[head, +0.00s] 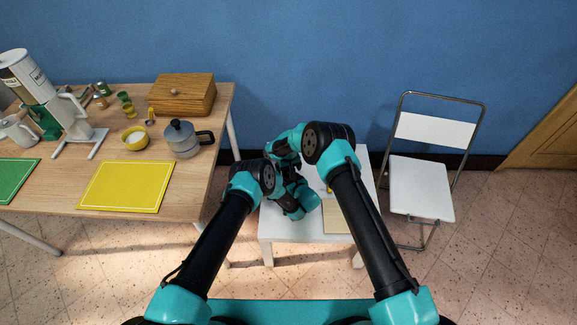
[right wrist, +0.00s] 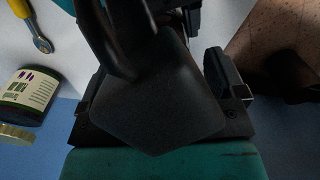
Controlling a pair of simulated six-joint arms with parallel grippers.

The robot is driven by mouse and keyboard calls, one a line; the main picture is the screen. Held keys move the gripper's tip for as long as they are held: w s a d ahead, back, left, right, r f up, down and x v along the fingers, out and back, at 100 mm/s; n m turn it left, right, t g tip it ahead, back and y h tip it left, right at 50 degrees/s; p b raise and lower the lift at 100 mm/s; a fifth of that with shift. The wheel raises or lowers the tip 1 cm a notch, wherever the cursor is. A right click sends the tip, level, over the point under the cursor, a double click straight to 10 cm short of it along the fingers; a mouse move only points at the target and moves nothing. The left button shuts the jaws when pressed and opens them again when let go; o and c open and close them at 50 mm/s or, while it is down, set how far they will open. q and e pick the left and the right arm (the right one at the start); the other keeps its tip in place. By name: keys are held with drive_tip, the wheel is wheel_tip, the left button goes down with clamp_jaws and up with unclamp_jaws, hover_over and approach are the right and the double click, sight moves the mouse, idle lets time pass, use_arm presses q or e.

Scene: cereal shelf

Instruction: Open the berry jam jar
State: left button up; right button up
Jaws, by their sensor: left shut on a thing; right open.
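A dark jar (right wrist: 30,92) with a printed label and a gold lid (right wrist: 16,134) at one end shows at the left edge of the right wrist view, beside my right gripper (right wrist: 160,92) and apart from it. I cannot read the label. My right gripper is open, its fingers at either side of that view. A large dark shape fills the space between them; I cannot tell what it is. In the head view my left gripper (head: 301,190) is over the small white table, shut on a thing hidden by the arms. My right gripper is hidden there.
The white table (head: 282,224) carries a tan board (head: 338,216). A yellow-handled tool (right wrist: 40,28) lies near the jar. A folding chair (head: 420,189) stands at right.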

drive_tip(key=c, duration=0.9)
drive_tip(key=shift+n, duration=1.4)
drive_tip(key=shift+c, duration=0.2)
drive_tip(key=shift+r, duration=1.1)
drive_tip(key=shift+r, duration=2)
use_arm(q)
drive_tip(key=o, duration=1.8)
